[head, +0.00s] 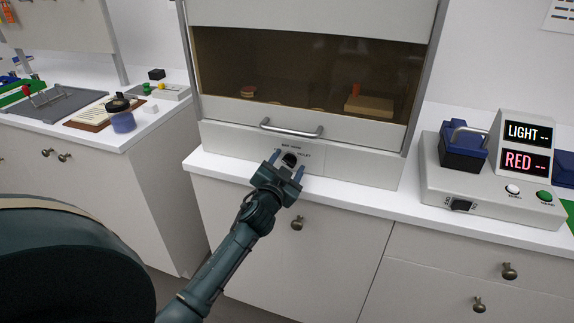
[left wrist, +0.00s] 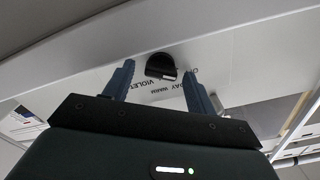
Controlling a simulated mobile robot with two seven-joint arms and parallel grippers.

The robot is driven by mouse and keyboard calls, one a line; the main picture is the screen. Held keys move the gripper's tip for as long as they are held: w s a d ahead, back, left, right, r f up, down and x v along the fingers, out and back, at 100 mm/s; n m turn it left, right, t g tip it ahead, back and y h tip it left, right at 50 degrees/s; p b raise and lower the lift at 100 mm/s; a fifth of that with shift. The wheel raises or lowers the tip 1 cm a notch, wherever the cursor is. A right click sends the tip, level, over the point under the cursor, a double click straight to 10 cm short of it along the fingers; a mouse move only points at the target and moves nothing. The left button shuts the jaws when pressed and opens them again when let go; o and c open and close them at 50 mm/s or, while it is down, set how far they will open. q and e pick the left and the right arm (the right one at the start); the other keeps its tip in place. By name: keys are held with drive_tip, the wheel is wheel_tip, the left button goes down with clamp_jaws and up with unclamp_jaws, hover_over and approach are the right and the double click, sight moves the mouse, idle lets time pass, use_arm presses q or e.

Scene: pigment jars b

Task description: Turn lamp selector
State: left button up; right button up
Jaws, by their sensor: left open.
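The lamp selector (head: 290,159) is a black rotary knob on the pale front panel below the cabinet's sash. It also shows in the left wrist view (left wrist: 161,66), with a light mark on its edge and printed words around it, "VIOLET" among them. My left gripper (head: 284,166) is open in front of the panel. In the left wrist view its two blue-grey fingers (left wrist: 157,80) stand on either side of the knob, with gaps between them and it. I cannot tell how far the fingertips are from the panel. My right gripper is not in view.
A metal bar handle (head: 291,129) is just above the knob on the sash. A drawer knob (head: 297,223) is below the counter. A meter with a lit display (head: 525,146) stands on the right counter. A blue jar (head: 121,119) stands on the left counter.

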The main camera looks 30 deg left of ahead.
use_arm(q)
drive_tip(key=c, duration=1)
drive_tip(key=shift+m, duration=0.3)
drive_tip(key=m, duration=0.3)
drive_tip(key=shift+f+m, duration=0.1)
drive_tip(key=shift+m, duration=0.3)
drive_tip(key=m, duration=0.5)
drive_tip(key=shift+d+f+m+p, duration=0.1)
drive_tip(key=shift+m+p, duration=0.2)
drive_tip(key=m+p, duration=0.1)
drive_tip(key=m, duration=0.6)
drive_tip(key=shift+f, duration=0.1)
drive_tip(key=m+p, duration=0.1)
drive_tip(key=m, duration=0.5)
drive_tip(key=shift+f+m, duration=0.15)
drive_tip(key=shift+m, duration=0.15)
